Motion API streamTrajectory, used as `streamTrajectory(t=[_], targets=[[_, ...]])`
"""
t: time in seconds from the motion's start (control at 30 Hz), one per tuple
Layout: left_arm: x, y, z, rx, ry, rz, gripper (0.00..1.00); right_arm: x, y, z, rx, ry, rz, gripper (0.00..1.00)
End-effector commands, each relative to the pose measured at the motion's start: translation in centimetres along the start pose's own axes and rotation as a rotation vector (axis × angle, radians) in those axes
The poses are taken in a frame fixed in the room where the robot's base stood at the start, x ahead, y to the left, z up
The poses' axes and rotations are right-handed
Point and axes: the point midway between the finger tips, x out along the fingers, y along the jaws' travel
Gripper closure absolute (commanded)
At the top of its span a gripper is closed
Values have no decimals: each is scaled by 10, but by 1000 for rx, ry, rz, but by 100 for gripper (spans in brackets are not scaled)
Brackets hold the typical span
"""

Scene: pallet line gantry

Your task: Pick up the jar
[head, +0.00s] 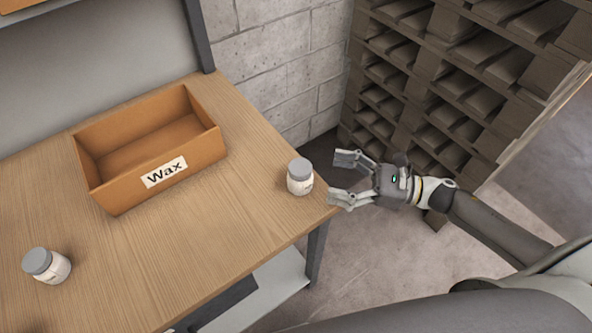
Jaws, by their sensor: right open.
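A small white jar (300,178) with a grey lid and a label stands upright near the right edge of the wooden table. A second jar (47,265) of the same kind, with a grey lid, stands at the lower left of the table and looks tilted in the picture. My right gripper (341,178) is open, its two fingers pointing left toward the first jar. The fingertips are just right of that jar, around the table's right edge, with nothing between them. My left gripper is not in view.
Stacked wooden pallets (450,80) stand behind my right gripper. A block wall (275,60) is at the back. The table's front middle is clear.

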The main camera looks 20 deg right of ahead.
Motion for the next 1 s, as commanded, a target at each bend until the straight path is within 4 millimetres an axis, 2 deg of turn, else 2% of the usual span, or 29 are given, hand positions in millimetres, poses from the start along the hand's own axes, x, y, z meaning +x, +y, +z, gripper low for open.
streamTrajectory(t=[0.17, 0.37, 0.7, 1.0], targets=[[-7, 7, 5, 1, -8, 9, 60, 25, -1, 2, 2, -3, -2, 22], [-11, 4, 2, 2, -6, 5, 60, 37, -1, 2, 4, -1, -4, 22], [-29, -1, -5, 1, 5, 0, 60, 81, 0, 0, 4, -2, -5, 22], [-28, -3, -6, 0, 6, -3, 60, 84, 1, -2, 5, 0, -4, 23]])
